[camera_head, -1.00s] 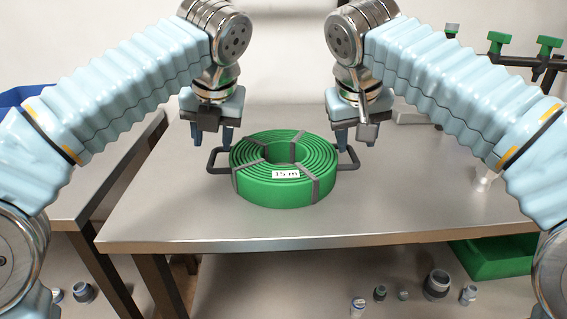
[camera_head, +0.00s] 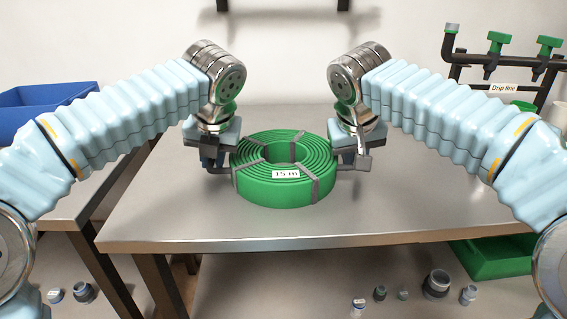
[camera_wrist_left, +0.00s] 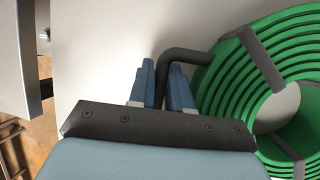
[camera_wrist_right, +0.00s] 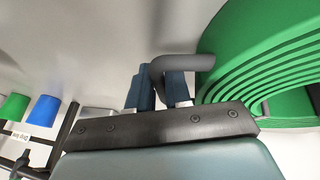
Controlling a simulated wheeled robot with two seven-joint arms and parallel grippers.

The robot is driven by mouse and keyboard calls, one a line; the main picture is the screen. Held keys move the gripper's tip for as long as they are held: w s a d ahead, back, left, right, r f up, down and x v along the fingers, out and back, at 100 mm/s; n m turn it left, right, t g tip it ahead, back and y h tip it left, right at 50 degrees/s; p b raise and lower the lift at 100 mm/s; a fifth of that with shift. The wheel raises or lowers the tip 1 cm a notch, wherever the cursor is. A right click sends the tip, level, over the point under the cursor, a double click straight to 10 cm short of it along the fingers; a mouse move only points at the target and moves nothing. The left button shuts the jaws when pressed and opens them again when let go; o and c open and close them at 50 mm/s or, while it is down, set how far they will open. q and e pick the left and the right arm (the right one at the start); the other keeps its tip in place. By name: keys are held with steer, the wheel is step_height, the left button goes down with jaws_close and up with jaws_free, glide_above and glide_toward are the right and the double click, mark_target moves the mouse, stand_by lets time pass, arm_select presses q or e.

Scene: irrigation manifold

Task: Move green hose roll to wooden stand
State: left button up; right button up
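The green hose roll (camera_head: 285,190), banded in grey and labelled "15 m", lies flat on the steel table (camera_head: 190,220), with a dark handle on each side. My left gripper (camera_wrist_left: 161,85) is at the left handle (camera_wrist_left: 185,55), its fingers close on both sides of the bar. My right gripper (camera_wrist_right: 158,88) has its fingers close on both sides of the right handle (camera_wrist_right: 185,62). In the head view both sets of fingertips are hidden behind the wrists and handles. I see no wooden stand in these views.
A second steel table with a blue bin (camera_head: 45,105) stands at the left. A dark pipe rack with green valves (camera_head: 497,42) stands at the back right. A green crate (camera_head: 495,262) and several small fittings (camera_head: 437,284) lie below. The table front is clear.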

arm_select(q)
jaws_close()
arm_select(e)
jaws_close()
arm_select(q)
steer(key=shift+r, duration=0.1)
arm_select(e)
steer(key=shift+r, duration=0.1)
stand_by(0.7)
